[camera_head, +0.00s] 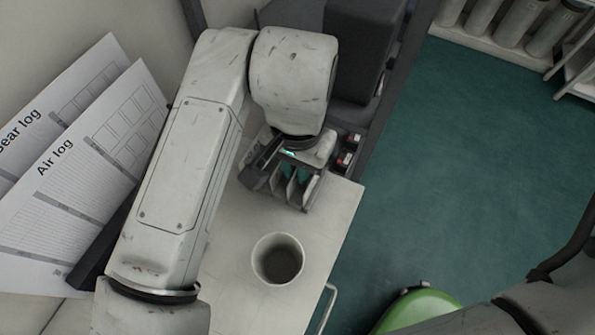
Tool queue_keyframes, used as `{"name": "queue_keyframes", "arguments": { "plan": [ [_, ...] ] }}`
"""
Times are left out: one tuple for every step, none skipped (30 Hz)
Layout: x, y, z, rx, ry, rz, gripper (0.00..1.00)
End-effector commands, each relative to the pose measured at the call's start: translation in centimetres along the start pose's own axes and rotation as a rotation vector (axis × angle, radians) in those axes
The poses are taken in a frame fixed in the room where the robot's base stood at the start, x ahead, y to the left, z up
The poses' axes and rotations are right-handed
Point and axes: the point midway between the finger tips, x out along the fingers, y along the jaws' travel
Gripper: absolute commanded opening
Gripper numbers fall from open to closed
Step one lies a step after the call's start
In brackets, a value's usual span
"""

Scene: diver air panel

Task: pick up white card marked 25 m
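A small dark rack (312,194) stands on the pale tabletop, with several thin upright pieces in it. Pale edges (293,188) show between its dark dividers and may be cards. No marking can be read, so I cannot tell which one is the white card marked 25 m. My gripper (284,168) points down at the back of the rack, right over or beside these pieces. My own arm and wrist cover much of it. One dark finger shows on the left. The fingertips are hidden, so whether it holds anything does not show.
A pale cup (278,259) stands in front of the rack. Printed sheets, Air log (75,190) and Gear log (50,110), lean at the left. A dark box (362,45) stands behind. Small red-marked items (348,150) lie right of the rack. Green floor (460,170) is open at right.

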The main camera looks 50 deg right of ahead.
Motion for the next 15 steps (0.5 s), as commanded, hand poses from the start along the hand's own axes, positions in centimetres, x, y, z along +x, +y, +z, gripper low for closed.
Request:
{"name": "queue_keyframes", "arguments": {
  "plan": [
    [-0.02,-0.01,0.00,0.000,0.000,0.000,0.16],
    [-0.02,-0.01,0.00,0.000,0.000,0.000,0.16],
    [-0.03,-0.01,0.00,0.000,0.000,0.000,0.16],
    [-0.03,-0.01,0.00,0.000,0.000,0.000,0.13],
    [-0.03,-0.01,0.00,0.000,0.000,0.000,0.10],
    [-0.04,-0.01,0.00,0.000,0.000,0.000,0.06],
    [-0.04,-0.01,0.00,0.000,0.000,0.000,0.04],
    [-0.04,-0.01,0.00,0.000,0.000,0.000,0.01],
    [-0.04,-0.01,0.00,0.000,0.000,0.000,0.00],
    [-0.05,-0.01,0.00,0.000,0.000,0.000,0.00],
    [-0.05,-0.01,0.00,0.000,0.000,0.000,0.00],
    [-0.05,-0.01,0.00,0.000,0.000,0.000,0.00],
    [-0.05,-0.01,0.00,0.000,0.000,0.000,0.00],
    [-0.05,-0.01,0.00,0.000,0.000,0.000,0.00],
    [-0.05,-0.01,0.00,0.000,0.000,0.000,0.00]
  ]
}}
